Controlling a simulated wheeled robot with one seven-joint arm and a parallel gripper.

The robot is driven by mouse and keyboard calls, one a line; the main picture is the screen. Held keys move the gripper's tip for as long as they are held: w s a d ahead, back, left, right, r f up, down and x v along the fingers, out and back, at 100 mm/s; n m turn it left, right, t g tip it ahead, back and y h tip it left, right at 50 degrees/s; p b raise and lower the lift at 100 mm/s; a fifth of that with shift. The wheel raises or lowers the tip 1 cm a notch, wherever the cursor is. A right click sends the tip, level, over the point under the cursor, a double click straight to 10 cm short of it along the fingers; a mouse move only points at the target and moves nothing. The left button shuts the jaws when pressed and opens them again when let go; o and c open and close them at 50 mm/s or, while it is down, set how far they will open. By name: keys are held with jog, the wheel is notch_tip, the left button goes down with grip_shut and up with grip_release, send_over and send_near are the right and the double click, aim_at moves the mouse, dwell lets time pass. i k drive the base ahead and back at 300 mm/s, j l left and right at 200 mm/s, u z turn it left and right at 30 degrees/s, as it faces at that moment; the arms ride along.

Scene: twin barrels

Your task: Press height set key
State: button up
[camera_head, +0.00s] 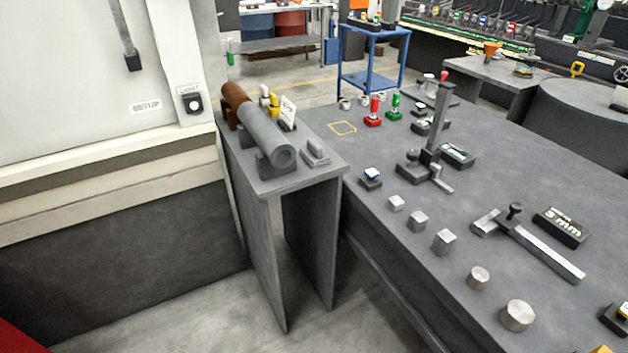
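A small key with a blue and white top on a black base (371,177) stands on the left edge of the grey bench, in front of a dark upright height gauge (431,140). No readable label shows on it, so I cannot tell for sure that it is the height set key. A small display box (457,155) with a pale screen lies right of the gauge. Another black box with a coloured top (616,318) is cut off at the lower right. My gripper is not in view.
The grey bench (500,270) holds several metal blocks and cylinders (444,241) along its near edge, a caliper (530,243) and a "5 mm" display (562,227). A side stand (300,180) with a pipe (258,132) is at left. Open floor lies below.

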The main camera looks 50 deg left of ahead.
aim_at(372, 173)
jog(key=u, duration=1.3)
